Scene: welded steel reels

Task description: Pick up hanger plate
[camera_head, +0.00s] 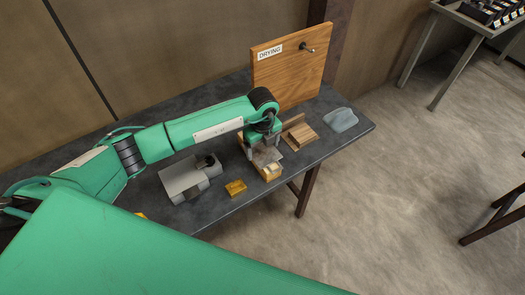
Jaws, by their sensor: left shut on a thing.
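My left gripper (265,148) reaches in from the left and points down over the right part of the dark table. It is shut on a small grey metal plate, the hanger plate (268,156). The plate shows between and just below the fingers, over a light wooden block (272,177). The gripper hides part of the plate and block. I cannot tell whether the plate still touches the block. My right gripper is not in view.
A grey fixture (184,181) and a small yellow piece (236,187) lie left of the block. A grooved wooden block (300,136) and grey cloth (341,119) lie right. An upright board marked DRYING (290,75) with a peg (307,48) stands behind.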

